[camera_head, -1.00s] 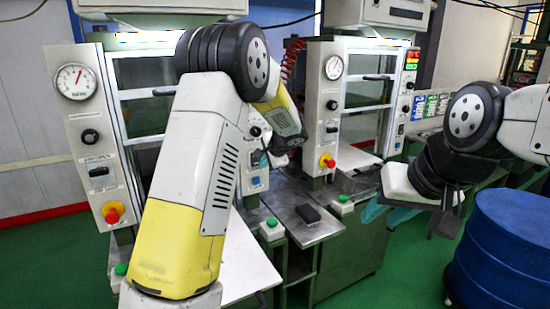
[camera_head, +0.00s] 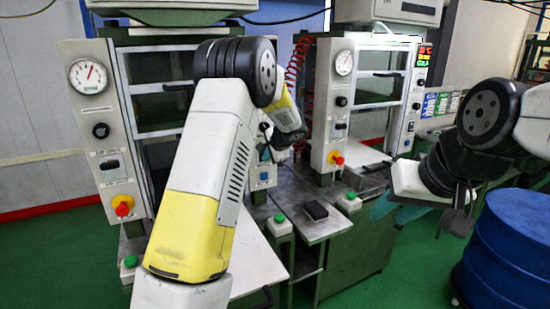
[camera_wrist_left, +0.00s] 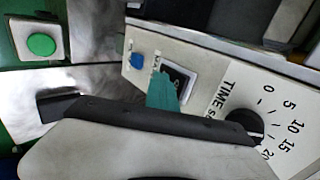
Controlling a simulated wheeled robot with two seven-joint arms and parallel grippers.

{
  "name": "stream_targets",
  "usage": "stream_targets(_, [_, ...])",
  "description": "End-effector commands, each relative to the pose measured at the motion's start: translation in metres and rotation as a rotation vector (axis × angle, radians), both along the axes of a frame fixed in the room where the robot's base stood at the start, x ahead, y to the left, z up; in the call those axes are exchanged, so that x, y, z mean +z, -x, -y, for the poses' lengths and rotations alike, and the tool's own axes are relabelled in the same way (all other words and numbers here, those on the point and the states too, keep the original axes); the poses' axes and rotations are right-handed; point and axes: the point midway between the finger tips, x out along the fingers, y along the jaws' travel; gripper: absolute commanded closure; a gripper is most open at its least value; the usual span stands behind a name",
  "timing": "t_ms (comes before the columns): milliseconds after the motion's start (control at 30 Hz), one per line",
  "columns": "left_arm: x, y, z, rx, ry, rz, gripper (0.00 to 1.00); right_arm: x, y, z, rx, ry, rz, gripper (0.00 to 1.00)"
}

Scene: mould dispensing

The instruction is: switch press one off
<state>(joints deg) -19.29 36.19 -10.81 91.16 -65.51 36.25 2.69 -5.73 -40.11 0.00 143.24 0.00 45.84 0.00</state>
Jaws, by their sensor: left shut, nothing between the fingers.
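The left press shows its side panel (camera_wrist_left: 205,60) in the left wrist view, with a dark rocker switch (camera_wrist_left: 180,77) in a white frame, a blue button (camera_wrist_left: 137,60) and a black TIME dial (camera_wrist_left: 243,125). My left gripper (camera_wrist_left: 163,92) is shut and empty. Its teal fingertips are right at the switch and overlap its edge in the picture; I cannot tell whether they touch it. In the head view my left gripper (camera_head: 266,153) is partly hidden behind my arm, beside that panel. My right gripper (camera_head: 392,208) hangs at the right, away from the presses; its finger gap is unclear.
The left press front panel (camera_head: 95,130) carries a gauge and a red-yellow knob. A second press (camera_head: 325,100) stands to the right. Metal tables with green buttons (camera_head: 279,217) and a dark block (camera_head: 315,210) lie in front. A blue drum (camera_head: 510,245) stands at the right.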

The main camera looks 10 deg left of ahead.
Motion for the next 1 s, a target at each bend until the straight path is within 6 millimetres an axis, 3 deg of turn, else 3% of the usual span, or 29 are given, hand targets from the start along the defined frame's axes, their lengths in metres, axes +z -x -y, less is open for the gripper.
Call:
stream_targets(467, [0.017, -0.001, -0.001, 0.001, 0.0, 0.003, 1.0, 0.0, 0.0, 0.0, 0.0, 0.0, 0.0, 0.64])
stream_targets(1000, [0.019, 0.0, 0.002, 0.0, -0.001, 0.002, 1.0, 0.0, 0.0, 0.0, 0.0, 0.0, 0.0, 0.64])
